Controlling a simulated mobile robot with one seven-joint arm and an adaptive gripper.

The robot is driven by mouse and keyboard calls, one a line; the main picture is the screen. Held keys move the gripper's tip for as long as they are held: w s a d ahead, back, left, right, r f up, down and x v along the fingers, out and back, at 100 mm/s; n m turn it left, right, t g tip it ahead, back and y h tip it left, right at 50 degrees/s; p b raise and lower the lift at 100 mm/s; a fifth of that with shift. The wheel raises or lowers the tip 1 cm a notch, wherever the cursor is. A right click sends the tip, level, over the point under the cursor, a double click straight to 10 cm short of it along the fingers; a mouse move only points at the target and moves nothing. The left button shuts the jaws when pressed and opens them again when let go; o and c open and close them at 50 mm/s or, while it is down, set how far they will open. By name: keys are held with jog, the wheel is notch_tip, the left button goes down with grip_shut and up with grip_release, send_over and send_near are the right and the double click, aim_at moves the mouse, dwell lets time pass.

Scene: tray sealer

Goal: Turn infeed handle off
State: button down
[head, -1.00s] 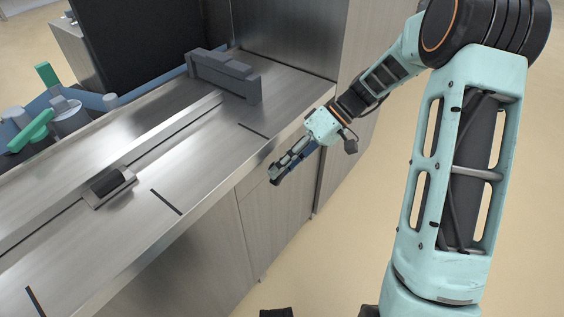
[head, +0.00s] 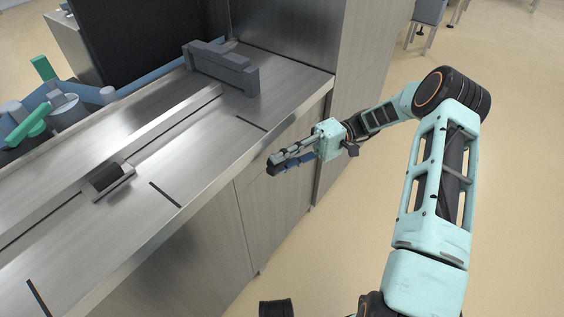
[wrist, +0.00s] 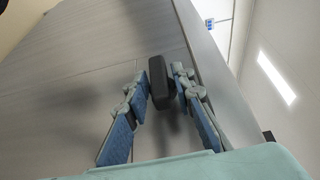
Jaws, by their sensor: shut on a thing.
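The infeed handle (wrist: 158,82) shows as a dark, upright bar on the grey cabinet front in the wrist view. My gripper (wrist: 160,78) has its two blue-padded fingers on either side of the bar and is shut on it. In the head view my gripper (head: 271,166) is at the cabinet front, just below the worktop's front edge. There the handle is mostly hidden by the fingers, so its angle cannot be told clearly.
The steel worktop (head: 213,150) carries a dark grey block-like guide (head: 222,68) and a small black roller (head: 107,177). Green-handled parts (head: 28,124) are at the far left. A tall cabinet panel (head: 350,110) stands behind the gripper. The floor at right is open.

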jog(key=shift+y, duration=0.3)
jog(key=c, duration=1.9)
grip_release()
jog(key=shift+v, duration=6)
